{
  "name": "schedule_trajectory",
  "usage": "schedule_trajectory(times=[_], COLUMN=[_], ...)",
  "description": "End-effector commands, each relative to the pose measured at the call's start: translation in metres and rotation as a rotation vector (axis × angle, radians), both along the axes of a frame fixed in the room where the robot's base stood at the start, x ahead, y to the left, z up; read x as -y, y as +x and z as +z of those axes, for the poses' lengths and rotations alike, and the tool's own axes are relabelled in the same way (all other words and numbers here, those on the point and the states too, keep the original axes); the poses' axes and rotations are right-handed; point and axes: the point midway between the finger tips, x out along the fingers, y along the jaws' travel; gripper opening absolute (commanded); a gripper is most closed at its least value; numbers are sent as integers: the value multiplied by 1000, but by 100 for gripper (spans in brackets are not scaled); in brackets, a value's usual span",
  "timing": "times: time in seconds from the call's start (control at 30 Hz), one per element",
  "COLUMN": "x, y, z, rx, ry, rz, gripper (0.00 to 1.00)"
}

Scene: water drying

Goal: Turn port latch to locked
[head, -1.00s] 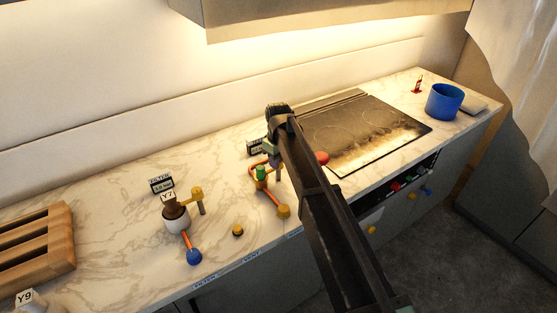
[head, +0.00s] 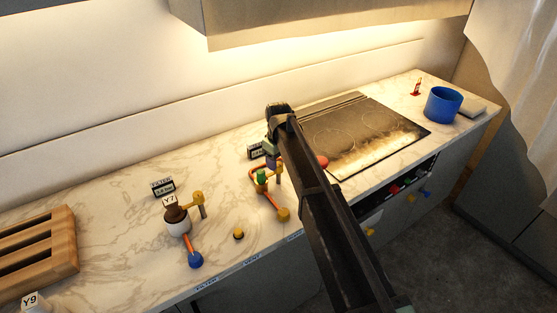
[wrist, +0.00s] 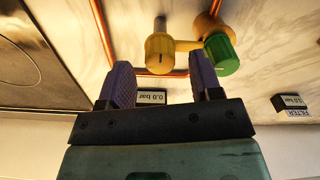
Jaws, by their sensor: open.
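A yellow knob (wrist: 160,54) with a short dark mark on its face sits on a copper-coloured pipe fitting in the wrist view. A green knob (wrist: 222,54) is joined beside it; the green knob also shows in the head view (head: 262,177). No label tells which part is the port latch. My gripper (wrist: 161,76) has its two purple fingers apart, with the yellow knob seen between and just beyond their tips. I cannot tell whether they touch it. In the head view my gripper (head: 271,161) is over the fitting, partly hidden by my arm.
A small gauge reading 0.0 bar (wrist: 152,97) stands behind the fitting. A yellow-ended orange lever (head: 283,214) is in front. A filter fitting (head: 178,224) with a blue-ended lever is at left. The black cooktop (head: 365,130) and a blue pot (head: 443,105) are at right.

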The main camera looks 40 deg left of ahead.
Motion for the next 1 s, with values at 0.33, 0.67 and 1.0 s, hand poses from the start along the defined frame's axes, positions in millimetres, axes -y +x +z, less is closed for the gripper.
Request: schedule_trajectory(times=[0.33,0.67,1.0], x=[0,0,43], y=[0,0,-30], z=[88,89,88], rx=[0,0,0], ry=[0,0,-1], rz=[0,0,-201], gripper=[59,59,59])
